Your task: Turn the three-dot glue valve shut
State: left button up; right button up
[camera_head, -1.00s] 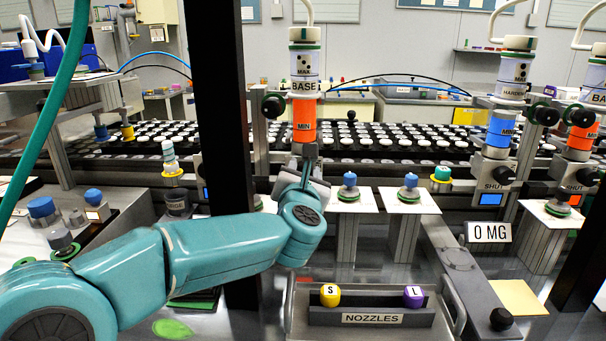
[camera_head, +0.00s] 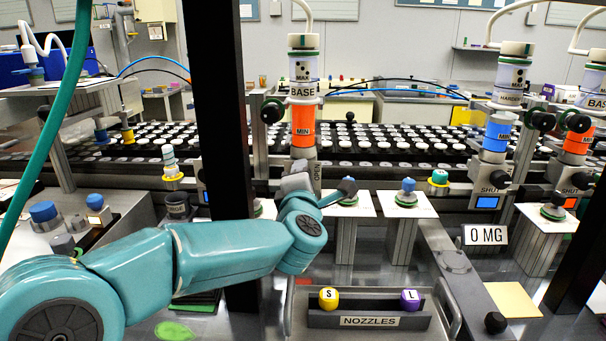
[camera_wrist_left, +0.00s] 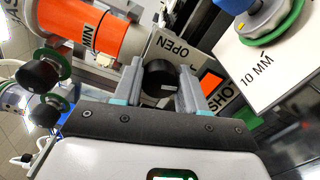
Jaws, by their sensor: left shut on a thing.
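The glue dispenser marked BASE (camera_head: 303,72) stands upright at centre in the head view, with black dots on its label and an orange MIN band (camera_head: 303,122). In the left wrist view, its valve has a black knob (camera_wrist_left: 158,77) between an OPEN plate (camera_wrist_left: 172,50) and a SHUT plate (camera_wrist_left: 220,98). My left gripper (camera_wrist_left: 163,75) is shut on this knob, one finger on each side. In the head view my left gripper (camera_head: 296,182) is below the dispenser, its fingertips hidden. The knob's exact angle is hard to tell. My right gripper is not in view.
The HARDENER dispenser (camera_head: 508,88) and another dispenser (camera_head: 577,130) stand at right, close to a 0 MG sign (camera_head: 486,236). White stands (camera_head: 421,202) are right of the gripper. A NOZZLES tray (camera_head: 370,321) lies in front. A dark post (camera_head: 222,100) rises left of the dispenser.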

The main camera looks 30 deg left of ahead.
pick_arm(q)
jog(key=shift+m+p, duration=0.45)
jog(key=shift+m, duration=1.05)
jog(key=o, duration=1)
jog(key=v, duration=1.6)
jog(key=shift+s, duration=0.2)
jog(key=shift+s+d, duration=0.1)
